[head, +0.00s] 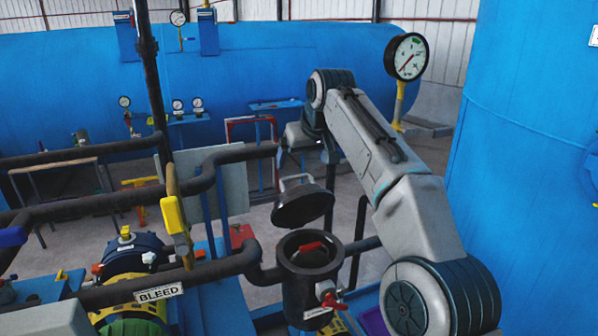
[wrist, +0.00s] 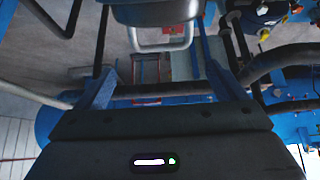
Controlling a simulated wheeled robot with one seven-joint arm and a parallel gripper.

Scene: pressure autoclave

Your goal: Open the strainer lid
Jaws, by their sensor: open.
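The strainer (head: 306,285) is a dark upright pot below the middle of the head view. Its mouth is uncovered, and a red piece (head: 310,246) shows inside. The round dark strainer lid (head: 303,208) is raised above the mouth and tilted, with a light grey loop handle (head: 296,181) on top. My gripper (head: 301,150) is open, just above the handle and apart from it; its fingers are small and partly hidden in the head view. In the wrist view the lid (wrist: 155,10) and handle (wrist: 165,40) lie ahead, beyond my open gripper (wrist: 158,80), with nothing held.
Dark pipes (head: 120,200) run across the left, with a yellow-handled lever (head: 173,214) and a BLEED label. A red-handled valve (head: 332,302) sits on the strainer's front right. A large blue tank (head: 530,160) stands at the right. A gauge (head: 406,56) stands behind my arm.

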